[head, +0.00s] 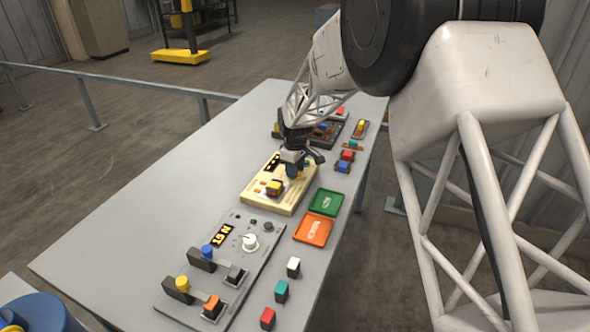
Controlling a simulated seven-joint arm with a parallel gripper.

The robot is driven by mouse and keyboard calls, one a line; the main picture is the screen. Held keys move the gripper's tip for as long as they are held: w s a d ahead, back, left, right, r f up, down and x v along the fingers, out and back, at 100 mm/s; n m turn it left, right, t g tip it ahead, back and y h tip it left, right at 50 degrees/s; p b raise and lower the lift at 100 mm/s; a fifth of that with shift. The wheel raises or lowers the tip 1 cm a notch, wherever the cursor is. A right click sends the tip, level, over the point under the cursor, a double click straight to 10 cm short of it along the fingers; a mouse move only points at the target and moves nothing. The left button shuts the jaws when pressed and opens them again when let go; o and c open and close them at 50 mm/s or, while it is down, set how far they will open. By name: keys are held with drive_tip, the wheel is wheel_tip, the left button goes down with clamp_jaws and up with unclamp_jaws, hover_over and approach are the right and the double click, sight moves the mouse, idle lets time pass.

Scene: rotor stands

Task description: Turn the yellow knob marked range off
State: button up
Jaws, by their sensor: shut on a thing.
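A cream panel (256,196) lies on the grey table, with a dark display bearing orange characters at its upper left. A yellow knob (275,187) sits on its middle part, with small red and light parts close by. No "range" marking is legible at this size. My gripper (293,168) reaches down over the panel's right part, just up and right of that yellow knob. It is shut on a small part there. I cannot tell which way any knob points.
A grey panel (190,290) with levers, a white dial (249,242) and an orange-lit display lies in front. Green (326,202) and orange (313,229) trays lie right. Several coloured blocks stand near the right edge. The table's left side is clear.

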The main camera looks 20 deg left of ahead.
drive_tip(key=shift+r+n, duration=0.1)
drive_tip(key=shift+n, duration=0.9)
drive_tip(key=o, duration=0.9)
drive_tip(key=shift+r, duration=3.85)
